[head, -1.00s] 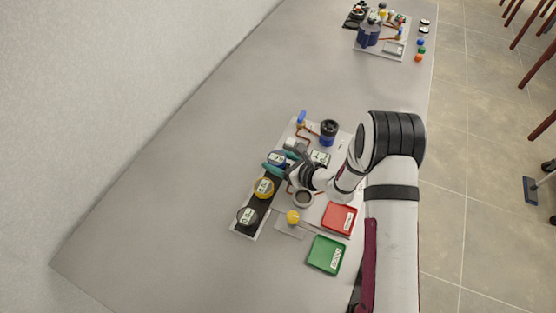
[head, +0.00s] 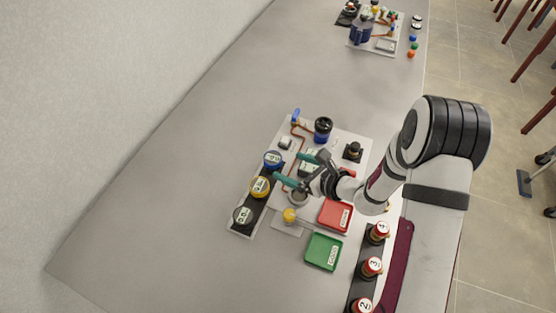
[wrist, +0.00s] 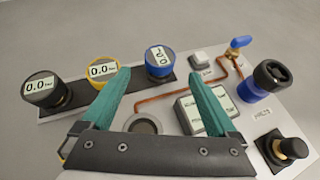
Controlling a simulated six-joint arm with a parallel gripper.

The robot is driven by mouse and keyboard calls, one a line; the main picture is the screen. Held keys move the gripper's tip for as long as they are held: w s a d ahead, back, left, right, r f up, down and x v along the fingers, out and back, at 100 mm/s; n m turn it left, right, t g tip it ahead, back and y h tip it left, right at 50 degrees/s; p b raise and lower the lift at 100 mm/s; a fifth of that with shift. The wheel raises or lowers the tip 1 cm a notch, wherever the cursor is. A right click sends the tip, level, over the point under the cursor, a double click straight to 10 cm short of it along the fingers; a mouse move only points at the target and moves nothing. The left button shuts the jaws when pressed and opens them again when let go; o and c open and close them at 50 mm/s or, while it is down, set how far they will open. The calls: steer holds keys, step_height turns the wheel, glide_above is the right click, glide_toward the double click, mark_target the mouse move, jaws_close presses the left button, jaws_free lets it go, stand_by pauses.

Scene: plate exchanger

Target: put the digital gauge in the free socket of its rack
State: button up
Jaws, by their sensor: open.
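The black rack strip (wrist: 80,99) carries three digital gauges in a row. A black gauge (wrist: 44,90) and a yellow-rimmed gauge (wrist: 104,70) have their displays level. A blue gauge (wrist: 160,60) stands at the rack's far end, its display turned sideways; it also shows in the head view (head: 272,159). The blue gauge appears seated, its base partly hidden. No empty socket is visible in the rack. My gripper (wrist: 158,92) is open and empty, its teal fingers apart from the blue gauge. In the head view my gripper (head: 297,168) is right of the blue gauge.
A round grey port (wrist: 145,122) lies on the plate between my fingers. Beside it are a display box (wrist: 200,108), copper pipe, a blue valve handle (wrist: 240,42) and a black knob (wrist: 288,146). Red (head: 335,216) and green trays (head: 323,252) stand nearby. The table's left is clear.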

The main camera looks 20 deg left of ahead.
steer(key=v, duration=0.3)
steer(key=shift+s+d+r, duration=0.15)
steer(key=shift+d+r, duration=0.05)
steer(key=shift+d, duration=0.1)
steer(key=s+r+n+g, duration=0.4)
steer(key=s+r+n, duration=0.45)
steer(key=r, duration=0.35)
steer(key=s+d+r+n+g+h, duration=0.1)
steer(key=s+d+n+h, duration=0.7)
steer(key=s+d, duration=0.8)
steer(key=shift+s+d+r+h, duration=0.3)
steer(key=shift+d+r+h, duration=0.35)
steer(key=shift+r+h, duration=0.05)
steer(key=shift+n, duration=0.25)
